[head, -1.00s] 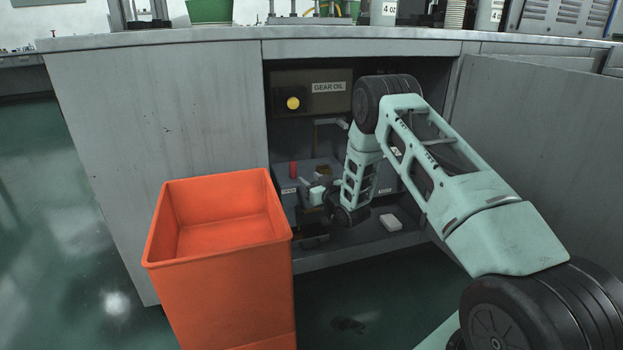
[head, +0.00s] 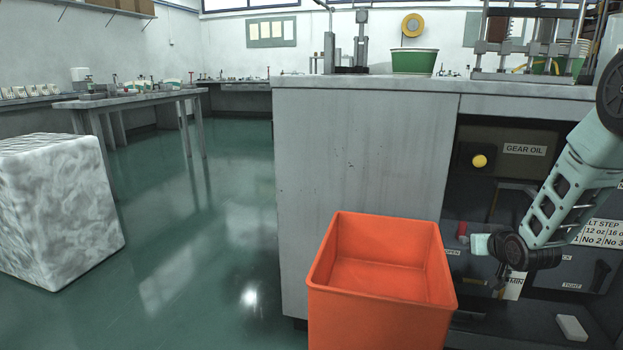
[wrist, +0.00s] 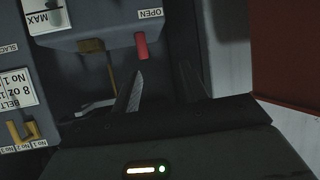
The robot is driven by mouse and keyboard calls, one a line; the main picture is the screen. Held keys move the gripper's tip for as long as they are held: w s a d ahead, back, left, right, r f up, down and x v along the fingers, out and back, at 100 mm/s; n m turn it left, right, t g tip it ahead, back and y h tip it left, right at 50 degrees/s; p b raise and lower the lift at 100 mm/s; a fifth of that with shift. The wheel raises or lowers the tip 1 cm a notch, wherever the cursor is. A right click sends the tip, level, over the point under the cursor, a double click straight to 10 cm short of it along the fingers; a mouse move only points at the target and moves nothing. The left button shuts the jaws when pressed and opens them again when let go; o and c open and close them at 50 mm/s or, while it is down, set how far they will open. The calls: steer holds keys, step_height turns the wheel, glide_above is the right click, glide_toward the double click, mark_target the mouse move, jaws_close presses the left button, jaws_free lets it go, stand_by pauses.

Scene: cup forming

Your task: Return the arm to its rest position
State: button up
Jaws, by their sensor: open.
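My gripper (wrist: 161,88) shows in the wrist view with its two dark fingers apart and nothing between them. A red-tipped lever (wrist: 142,46) under an OPEN label appears just beyond the fingers; I cannot tell whether they touch. In the head view my arm (head: 570,190) comes in from the right edge and bends down into the open cabinet under the bench. The arm's end (head: 490,247) points left, close to the same red lever (head: 461,231). The fingertips are too small and dark to make out there.
An orange bin (head: 380,315) stands on the floor before the cabinet, left of my arm. A gear oil box (head: 505,150) with a yellow knob is inside the cabinet. A white block (head: 572,328) lies on its floor. A pale marbled cube (head: 60,205) stands far left; floor between is clear.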

steer(key=s+a+r+g, duration=0.2)
steer(key=s+a+g, duration=0.15)
steer(key=s, duration=0.75)
steer(key=s+a+r+n+g+y, duration=0.1)
steer(key=s+a+r+g, duration=0.3)
steer(key=s, duration=0.6)
steer(key=s+a+g, duration=0.3)
steer(key=s+a, duration=0.2)
steer(key=s, duration=0.6)
steer(key=s+a+r+n+g, duration=0.1)
steer(key=s+a+n, duration=0.3)
steer(key=s+a, duration=0.3)
steer(key=s+a+r+n+g, duration=0.1)
steer(key=s+a+n, duration=0.3)
steer(key=a, duration=0.6)
step_height(320, 180, up, 38)
steer(key=s+m+p, duration=0.1)
steer(key=p, duration=3.7)
steer(key=shift+d, duration=0.2)
steer(key=shift+s, duration=0.1)
